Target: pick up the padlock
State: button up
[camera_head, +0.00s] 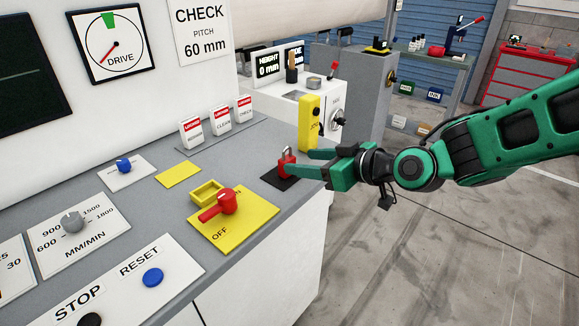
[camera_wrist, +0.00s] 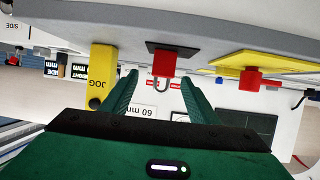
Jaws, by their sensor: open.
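The red padlock (camera_head: 287,164) with a metal shackle stands upright on a black square pad (camera_head: 281,180) near the right edge of the grey console top. My green gripper (camera_head: 307,163) is open, with its two fingers pointing left, one on the far side and one on the near side of the padlock. In the wrist view the padlock (camera_wrist: 163,67) appears upside down, between and just beyond the fingertips of my gripper (camera_wrist: 160,82). I cannot tell whether either finger touches it.
A yellow JOG post (camera_head: 309,123) stands just behind my gripper. A red rotary switch (camera_head: 219,204) on a yellow OFF plate (camera_head: 238,226) is in front to the left. Open floor lies right of the console.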

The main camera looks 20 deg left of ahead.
aim_at(289, 158)
jog(key=shift+s+x, duration=0.2)
jog(key=shift+x, duration=2.9)
jog(key=shift+f, duration=0.1)
jog(key=c, duration=1.2)
